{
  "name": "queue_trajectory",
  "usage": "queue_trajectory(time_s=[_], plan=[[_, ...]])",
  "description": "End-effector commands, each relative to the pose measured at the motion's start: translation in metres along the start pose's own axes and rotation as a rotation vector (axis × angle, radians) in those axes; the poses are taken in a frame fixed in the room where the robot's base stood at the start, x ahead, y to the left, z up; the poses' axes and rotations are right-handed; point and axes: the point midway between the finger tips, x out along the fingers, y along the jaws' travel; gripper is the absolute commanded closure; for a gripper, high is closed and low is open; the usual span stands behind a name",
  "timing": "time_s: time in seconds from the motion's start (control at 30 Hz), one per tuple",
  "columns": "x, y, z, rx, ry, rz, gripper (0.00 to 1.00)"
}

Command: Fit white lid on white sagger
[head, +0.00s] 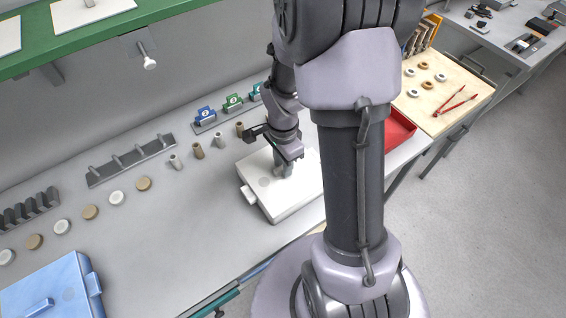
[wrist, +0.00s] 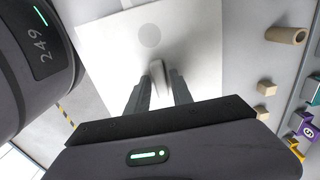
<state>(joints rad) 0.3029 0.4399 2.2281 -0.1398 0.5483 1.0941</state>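The white sagger (head: 291,208) stands on the grey bench as a flat white box with a block on its left side. The white lid (head: 262,170) appears to lie flat over its top, and its face with a round grey spot fills much of the wrist view (wrist: 113,48). My gripper (head: 284,171) points down at the middle of the lid. The seam between lid and sagger is too small to judge.
A blue box (head: 45,290) with a handle stands at the lower left. Small cylinders (head: 198,150), round discs (head: 90,211) and a peg rack (head: 130,160) line the back. A red tray (head: 399,129) is to the right. Bench left of the sagger is clear.

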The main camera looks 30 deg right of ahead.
Motion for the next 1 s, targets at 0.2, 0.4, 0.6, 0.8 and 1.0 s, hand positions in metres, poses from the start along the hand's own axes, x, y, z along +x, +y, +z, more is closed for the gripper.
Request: queue_trajectory(time_s=[0.2, 0.4, 0.6, 0.8, 1.0], plan=[[0.000, 0.000, 0.000, 0.000, 0.000, 0.000, 0.58], [-0.005, 0.000, 0.000, 0.000, 0.000, 0.000, 0.58], [-0.050, -0.001, 0.000, 0.001, 0.001, -0.003, 0.58], [-0.117, -0.001, 0.000, 0.000, 0.002, -0.005, 0.58], [-0.163, -0.001, 0.000, 0.000, 0.001, -0.003, 0.58]])
